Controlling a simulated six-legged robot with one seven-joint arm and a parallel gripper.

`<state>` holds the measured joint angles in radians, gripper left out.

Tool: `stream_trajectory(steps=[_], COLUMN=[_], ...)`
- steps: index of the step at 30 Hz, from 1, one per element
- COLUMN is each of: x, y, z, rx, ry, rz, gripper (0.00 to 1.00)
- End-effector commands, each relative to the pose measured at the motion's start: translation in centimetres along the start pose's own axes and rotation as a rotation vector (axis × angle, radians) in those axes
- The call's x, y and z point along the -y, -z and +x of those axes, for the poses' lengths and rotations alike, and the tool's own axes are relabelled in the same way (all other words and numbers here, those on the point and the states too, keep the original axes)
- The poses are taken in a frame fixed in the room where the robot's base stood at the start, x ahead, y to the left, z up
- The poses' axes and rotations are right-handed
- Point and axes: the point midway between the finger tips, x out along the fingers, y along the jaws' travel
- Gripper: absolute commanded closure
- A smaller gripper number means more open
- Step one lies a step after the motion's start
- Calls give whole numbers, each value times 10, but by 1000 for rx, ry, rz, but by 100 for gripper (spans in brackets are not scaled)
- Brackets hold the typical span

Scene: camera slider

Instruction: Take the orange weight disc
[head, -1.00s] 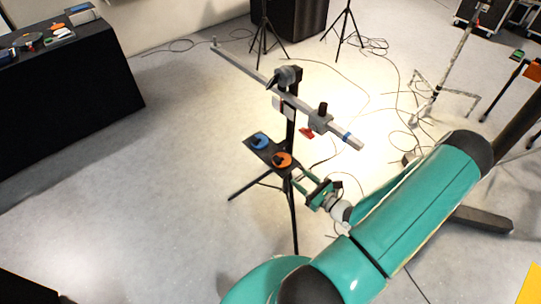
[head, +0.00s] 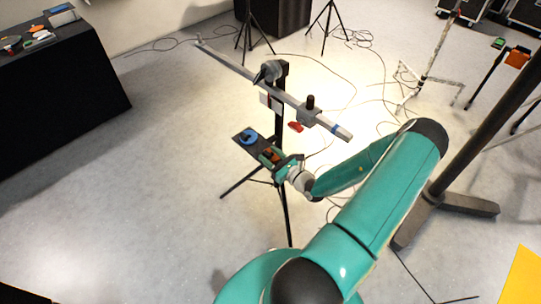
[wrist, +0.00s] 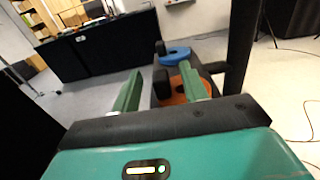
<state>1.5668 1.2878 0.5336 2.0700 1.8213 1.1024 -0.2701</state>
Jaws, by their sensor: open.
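The orange weight disc (head: 271,154) lies on a small dark shelf (head: 240,139) on the slider's stand, partly hidden by my gripper in the head view. In the wrist view the orange disc (wrist: 189,85) shows with a black knob, between my two green fingers. My gripper (head: 268,158) is open, with its fingers on either side of the disc; whether they touch it I cannot tell. A blue disc (head: 249,137) with a black knob lies beside it on the shelf, farther off in the wrist view (wrist: 175,56).
The slider rail (head: 270,85) runs above the shelf, with a carriage (head: 309,114) and a red part (head: 296,127). The stand's dark post (wrist: 243,45) is close on the right in the wrist view. A black table (head: 60,92) stands at the left.

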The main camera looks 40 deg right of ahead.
Motion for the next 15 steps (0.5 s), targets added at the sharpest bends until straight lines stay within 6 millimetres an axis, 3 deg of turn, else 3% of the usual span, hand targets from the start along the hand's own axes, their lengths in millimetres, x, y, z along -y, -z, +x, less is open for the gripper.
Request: stream_trajectory(steps=[3, 10, 11, 15], x=[0, 0, 0, 0], y=[0, 0, 0, 0], z=[17, 20, 20, 20], rx=[1, -1, -1, -1], ry=[-1, -1, -1, -1], rz=[0, 0, 0, -1], gripper=[56, 56, 58, 86])
